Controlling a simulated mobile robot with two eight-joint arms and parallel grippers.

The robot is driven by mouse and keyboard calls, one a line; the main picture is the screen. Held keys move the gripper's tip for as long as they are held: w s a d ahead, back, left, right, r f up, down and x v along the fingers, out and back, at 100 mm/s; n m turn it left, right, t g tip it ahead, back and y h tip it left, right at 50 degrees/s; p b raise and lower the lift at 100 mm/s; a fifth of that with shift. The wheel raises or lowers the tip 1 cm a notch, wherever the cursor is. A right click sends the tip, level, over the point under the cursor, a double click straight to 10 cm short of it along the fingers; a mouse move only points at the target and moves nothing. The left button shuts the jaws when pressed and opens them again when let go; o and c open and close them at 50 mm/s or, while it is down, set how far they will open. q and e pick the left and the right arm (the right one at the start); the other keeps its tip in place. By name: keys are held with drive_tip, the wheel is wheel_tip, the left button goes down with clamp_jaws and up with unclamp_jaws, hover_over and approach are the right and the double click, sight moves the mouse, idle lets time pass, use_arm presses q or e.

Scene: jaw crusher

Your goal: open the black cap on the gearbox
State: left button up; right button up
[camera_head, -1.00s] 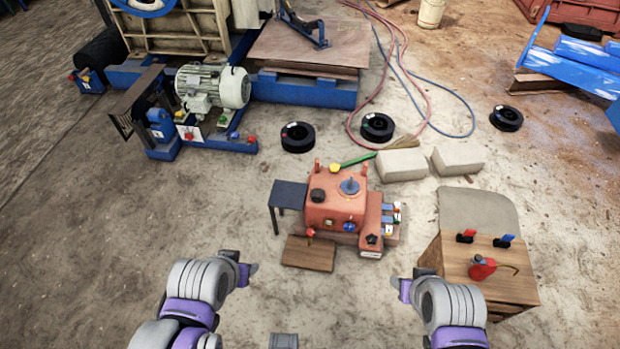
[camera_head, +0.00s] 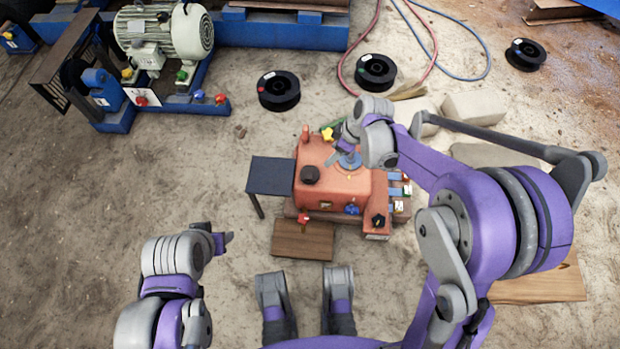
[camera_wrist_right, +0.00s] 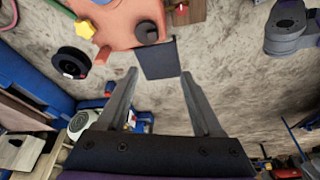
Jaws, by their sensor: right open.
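The red-orange gearbox (camera_head: 340,190) stands on the ground in the middle of the head view. Its black cap (camera_head: 310,174) sits on the left of the top; it also shows near the top of the right wrist view (camera_wrist_right: 147,32). My right gripper (camera_head: 343,148) is over the far side of the gearbox, beyond the cap and to its right. In the right wrist view its fingers (camera_wrist_right: 160,74) are spread, with nothing between them, and apart from the cap. My left gripper (camera_head: 222,243) is low at the left, away from the gearbox; its jaw opening is unclear.
A dark small table (camera_head: 271,174) stands left of the gearbox, with a wooden board (camera_head: 303,241) in front. A yellow knob (camera_head: 327,134) is at the gearbox's far side. Black spools (camera_head: 278,90) and an electric motor (camera_head: 165,38) are behind. The ground at the left is clear.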

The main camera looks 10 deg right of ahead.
sight(309, 176)
drive_tip(key=w+a+f+n+b, duration=0.1)
drive_tip(key=w+a+f+b, duration=0.1)
drive_tip(key=f, duration=0.6)
drive_tip(key=w+a+f+n+b, duration=0.1)
drive_tip(key=w+a+f+b, duration=0.1)
drive_tip(key=f, duration=0.6)
drive_tip(key=w+a+f+n+y+b, duration=0.1)
drive_tip(key=f+b, duration=0.1)
drive_tip(key=f, duration=0.6)
drive_tip(key=shift+w+a+n+g+b, duration=0.3)
drive_tip(key=shift+w+a+g+b, duration=0.05)
drive_tip(key=shift+w+a+g, duration=0.05)
use_arm(q)
wheel_tip(309, 176, down, 8)
drive_tip(key=w, duration=0.1)
drive_tip(key=shift+w, duration=0.1)
use_arm(e)
clamp_jaws()
